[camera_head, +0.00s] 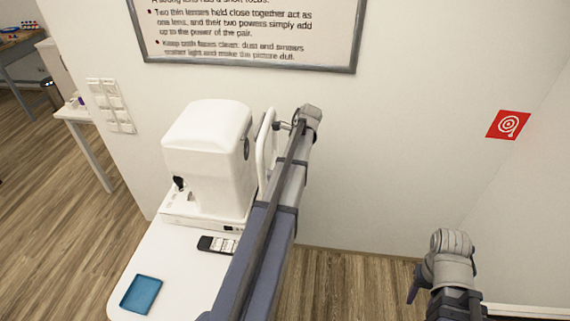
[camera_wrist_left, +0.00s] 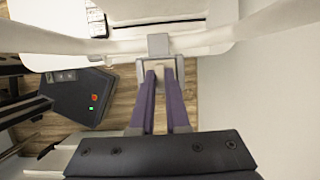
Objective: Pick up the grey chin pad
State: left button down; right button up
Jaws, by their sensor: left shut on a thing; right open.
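The grey chin pad (camera_wrist_left: 158,45) shows in the left wrist view, at the white chin-rest frame of the eye instrument. My left gripper (camera_wrist_left: 163,70) is shut on it, with the two purple fingers pointing at the instrument. In the head view the pad is hidden behind my left arm, and that gripper is mostly hidden too. The white instrument (camera_head: 208,150) stands on a white table, with its chin-rest frame (camera_head: 265,147) on its right side. My right gripper (camera_head: 415,283) is low at the right of the head view, open and away from the table.
The white table (camera_head: 172,258) holds a blue tray (camera_head: 141,294) at its front left and a dark handheld device (camera_head: 216,245) before the instrument. A wall with a framed board (camera_head: 250,66) and a red target sign (camera_head: 508,124) stands behind. Floor shows right of the table.

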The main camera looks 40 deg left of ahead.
pick_arm(q)
jog(key=shift+r, duration=0.1)
jog(key=shift+r+p, duration=2)
